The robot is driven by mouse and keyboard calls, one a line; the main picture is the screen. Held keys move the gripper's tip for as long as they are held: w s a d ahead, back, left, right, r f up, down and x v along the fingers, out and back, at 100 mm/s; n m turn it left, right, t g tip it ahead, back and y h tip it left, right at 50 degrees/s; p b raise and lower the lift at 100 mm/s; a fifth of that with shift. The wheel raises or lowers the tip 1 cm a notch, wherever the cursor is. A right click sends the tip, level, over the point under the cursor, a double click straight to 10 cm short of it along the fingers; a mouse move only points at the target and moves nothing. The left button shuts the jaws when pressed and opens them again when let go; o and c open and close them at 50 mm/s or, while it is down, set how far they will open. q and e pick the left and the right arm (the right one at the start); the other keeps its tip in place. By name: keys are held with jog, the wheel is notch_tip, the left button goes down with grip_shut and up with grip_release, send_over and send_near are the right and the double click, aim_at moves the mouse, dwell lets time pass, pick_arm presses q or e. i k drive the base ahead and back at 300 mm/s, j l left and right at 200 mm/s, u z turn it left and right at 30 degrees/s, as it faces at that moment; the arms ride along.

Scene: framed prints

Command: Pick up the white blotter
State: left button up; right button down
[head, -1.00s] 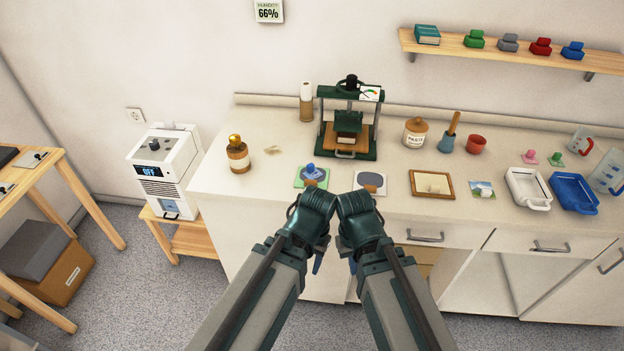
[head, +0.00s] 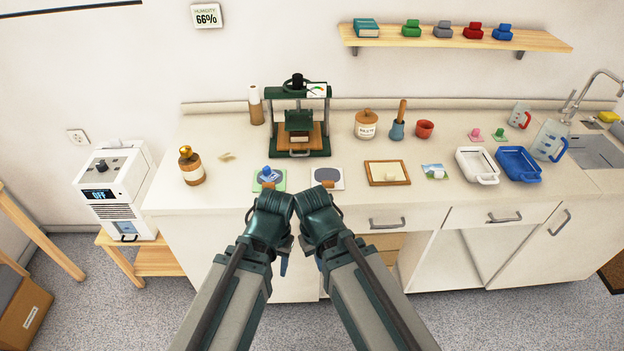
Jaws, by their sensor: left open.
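I cannot tell for sure which thing is the white blotter. A pale square pad with a grey disc (head: 327,175) lies near the counter's front edge. A small cream block (head: 391,177) sits on a wood-framed panel (head: 374,180), and a small whitish piece (head: 438,174) sits on a picture card (head: 428,168). My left gripper (head: 284,264) hangs in front of the counter's front edge, empty as far as I see, its fingers mostly hidden by the wrist. My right gripper (head: 320,263) is beside it, its jaws hidden by its own wrist.
The counter (head: 220,185) holds a green press (head: 297,125), a blue-handled piece (head: 268,175) on a green pad, a brown bottle (head: 190,166), a paste jar (head: 366,124) and white (head: 477,160) and blue (head: 518,160) trays. A wall shelf (head: 440,38) holds small coloured pieces. A sink is at right.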

aim_at(333, 178)
jog(key=i+j, duration=0.1)
jog(key=j, duration=0.6)
jog(key=z, duration=1.7)
jog(key=i+j, duration=0.05)
